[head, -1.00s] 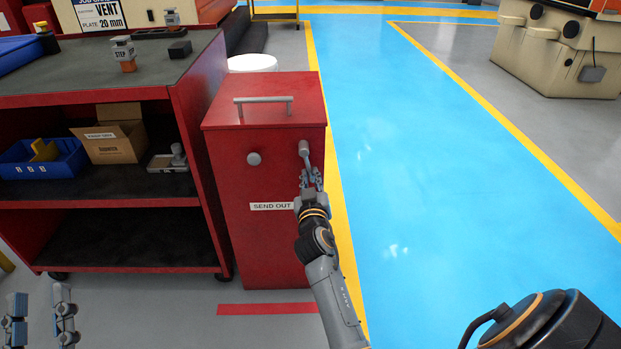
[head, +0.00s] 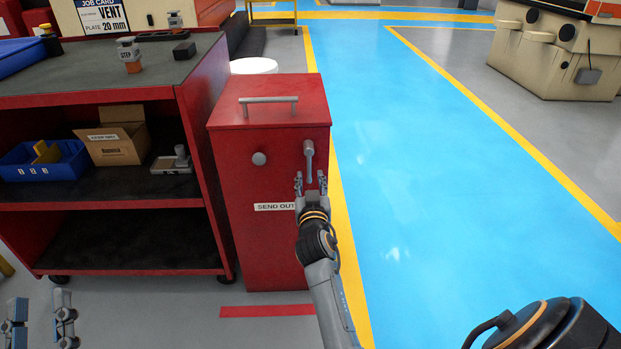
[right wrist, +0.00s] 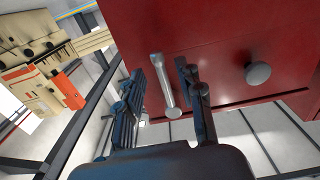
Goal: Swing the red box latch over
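The red box (head: 265,190) stands beside the shelf cart with a lid handle on top and a "SEND OUT" label on its front. The latch (head: 309,160) is a grey lever at the front's upper right, hanging almost straight down from its pivot. It also shows in the right wrist view (right wrist: 161,72). My right gripper (head: 310,181) is open at the lever's lower end. In the right wrist view its fingers (right wrist: 165,90) stand apart, one on each side of the lever. My left gripper (head: 40,318) is open and empty at the lower left.
A round grey knob (head: 259,158) sits left of the latch. The red cart (head: 115,203) with bins stands close on the left. The blue floor lane (head: 420,170) to the right is clear. A beige machine (head: 555,55) is far right.

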